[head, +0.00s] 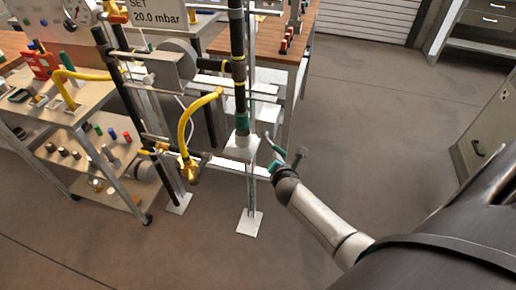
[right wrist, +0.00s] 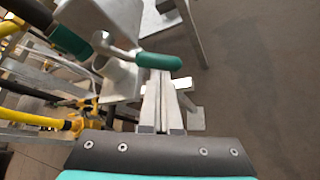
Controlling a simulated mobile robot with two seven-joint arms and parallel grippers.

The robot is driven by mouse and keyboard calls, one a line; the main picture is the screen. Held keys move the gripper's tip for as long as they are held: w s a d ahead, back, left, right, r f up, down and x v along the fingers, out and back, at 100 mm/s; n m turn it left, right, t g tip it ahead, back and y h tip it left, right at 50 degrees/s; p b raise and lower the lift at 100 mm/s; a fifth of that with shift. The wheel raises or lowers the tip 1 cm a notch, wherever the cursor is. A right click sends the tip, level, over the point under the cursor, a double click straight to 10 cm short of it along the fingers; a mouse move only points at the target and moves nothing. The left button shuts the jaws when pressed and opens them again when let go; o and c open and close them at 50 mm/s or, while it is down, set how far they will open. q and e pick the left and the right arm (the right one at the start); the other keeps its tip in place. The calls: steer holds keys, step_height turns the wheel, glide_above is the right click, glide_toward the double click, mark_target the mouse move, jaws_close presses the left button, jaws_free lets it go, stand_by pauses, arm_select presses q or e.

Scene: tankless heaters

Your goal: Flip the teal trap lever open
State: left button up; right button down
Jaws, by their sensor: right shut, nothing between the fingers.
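The teal trap lever (head: 274,146) sticks out to the right of the black upright pipe, beside a grey block with a teal collar (head: 241,119) above it. In the right wrist view, its teal handle (right wrist: 158,61) joins a curved metal arm and points right. My right gripper (head: 273,167) is just below the lever in the head view. In the right wrist view, its shut, empty fingers (right wrist: 164,90) show just below the handle. I cannot tell whether they touch it. My left gripper is out of view.
Yellow bent pipes (head: 184,118) and a metal frame stand left of the lever. A shelved cart (head: 108,160) with small parts is further left, and a wooden bench (head: 285,30) is behind. A grey cabinet (head: 488,130) stands at right. The floor between is clear.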

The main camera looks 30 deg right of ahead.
mark_target(283, 151)
steer(key=r+n+g+p, duration=0.1)
steer(key=p, duration=0.1)
steer(key=r+n+g+h+p, duration=0.1)
steer(key=p, duration=0.2)
steer(key=s+d+r+h+p, duration=0.1)
steer(key=p, duration=0.1)
steer(key=shift+r+n+g+p, duration=0.25)
steer(key=shift+n+g+p, duration=0.1)
steer(key=shift+n+g, duration=0.05)
arm_select(q)
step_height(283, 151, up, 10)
steer(key=p, duration=0.1)
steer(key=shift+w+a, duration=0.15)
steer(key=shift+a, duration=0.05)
arm_select(e)
steer(key=shift+s+d+r, duration=0.1)
steer(key=shift+d+r, duration=0.05)
steer(key=shift+r, duration=0.15)
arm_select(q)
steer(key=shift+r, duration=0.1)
